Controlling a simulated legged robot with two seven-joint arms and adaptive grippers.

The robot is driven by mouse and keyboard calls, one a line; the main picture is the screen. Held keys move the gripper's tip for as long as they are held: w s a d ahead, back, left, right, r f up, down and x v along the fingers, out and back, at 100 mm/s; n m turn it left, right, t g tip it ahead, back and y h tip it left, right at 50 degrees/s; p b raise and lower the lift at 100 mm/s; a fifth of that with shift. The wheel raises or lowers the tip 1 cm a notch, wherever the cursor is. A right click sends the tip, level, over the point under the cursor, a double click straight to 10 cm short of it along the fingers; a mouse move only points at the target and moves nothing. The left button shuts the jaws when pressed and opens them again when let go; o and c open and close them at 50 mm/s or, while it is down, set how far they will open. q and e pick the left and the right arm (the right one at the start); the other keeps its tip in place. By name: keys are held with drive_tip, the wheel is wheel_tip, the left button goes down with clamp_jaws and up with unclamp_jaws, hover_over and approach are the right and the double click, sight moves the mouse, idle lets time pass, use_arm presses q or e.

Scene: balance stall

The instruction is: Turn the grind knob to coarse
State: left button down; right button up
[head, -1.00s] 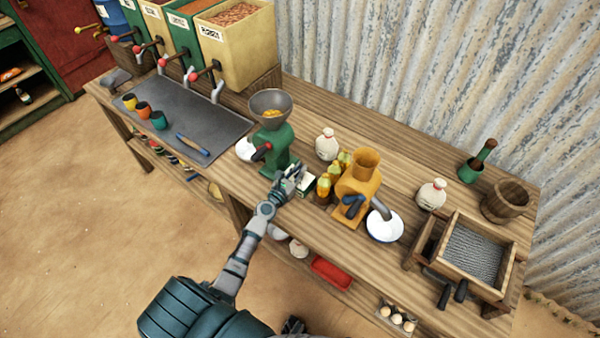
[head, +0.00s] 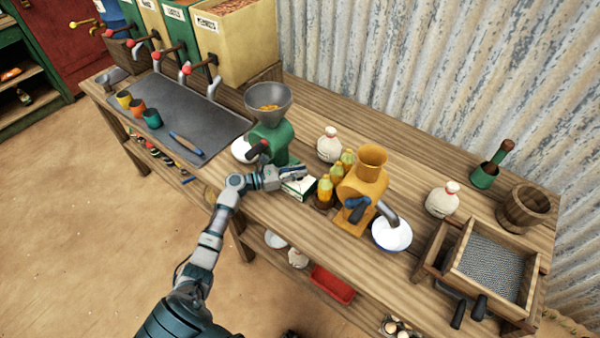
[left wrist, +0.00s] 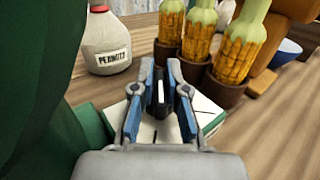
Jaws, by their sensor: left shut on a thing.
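The green grinder (head: 270,140) with a grey hopper stands on the bench. Right of it is a low green box with a white top (head: 299,188), whose top bears dark line marks in the left wrist view (left wrist: 203,118). My left gripper (head: 303,172) is over this white top, pointing right. In the left wrist view its blue-padded fingers (left wrist: 157,98) are on either side of a small dark knob with a white stripe (left wrist: 160,92), and it is shut on that knob. The fingers hide part of the knob and the marks. My right gripper is not in view.
Corn cobs (head: 325,190) in brown cups stand just beyond the box. A peanut bottle (head: 329,145) is behind, and a yellow grinder (head: 363,185) with a white bowl (head: 391,234) is to the right. The bench front edge is bare.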

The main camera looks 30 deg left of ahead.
use_arm(q)
drive_tip(key=shift+f, duration=0.15)
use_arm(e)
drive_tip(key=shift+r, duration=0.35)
use_arm(q)
drive_tip(key=c, duration=1.2)
unclamp_jaws()
drive_tip(key=shift+a, duration=0.1)
drive_tip(key=v, duration=1.2)
drive_tip(key=shift+w+a, duration=0.15)
drive_tip(key=shift+a, duration=0.05)
